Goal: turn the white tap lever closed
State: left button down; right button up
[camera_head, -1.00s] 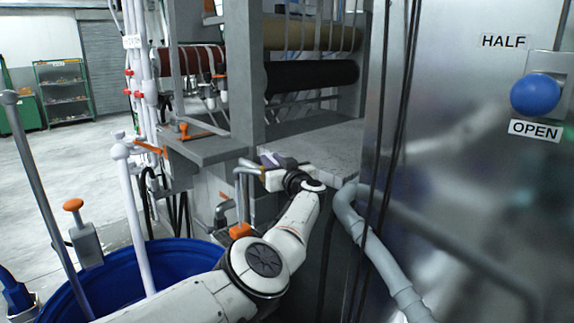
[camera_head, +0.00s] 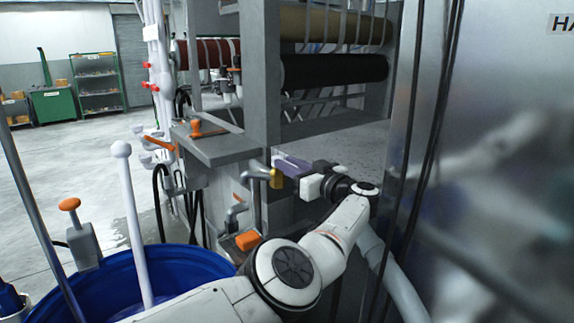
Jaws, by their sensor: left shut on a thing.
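A pale, lilac-tinted flat piece (camera_head: 291,164), which looks like the white tap lever, lies just right of and above the brass piece. My left gripper (camera_head: 303,176) reaches in from below and points left at the tap. It is shut on the lever; the contact is small and partly hidden by its own white and dark parts. My right gripper is not in view.
A blue barrel (camera_head: 210,263) with a white ball-topped rod (camera_head: 121,149) stands at lower left. An orange-handled lever (camera_head: 69,204) stands beside it. A grey ledge (camera_head: 215,150) with orange handles is left of the tap. A shiny metal panel (camera_head: 500,150) fills the right side.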

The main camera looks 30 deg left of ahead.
pick_arm(q)
jog(key=shift+r, duration=0.35)
jog(key=c, duration=1.6)
grip_release()
jog(key=shift+o, duration=0.2)
jog(key=shift+f, duration=0.15)
notch_tip(320, 180, up, 10)
jog(key=p, duration=0.1)
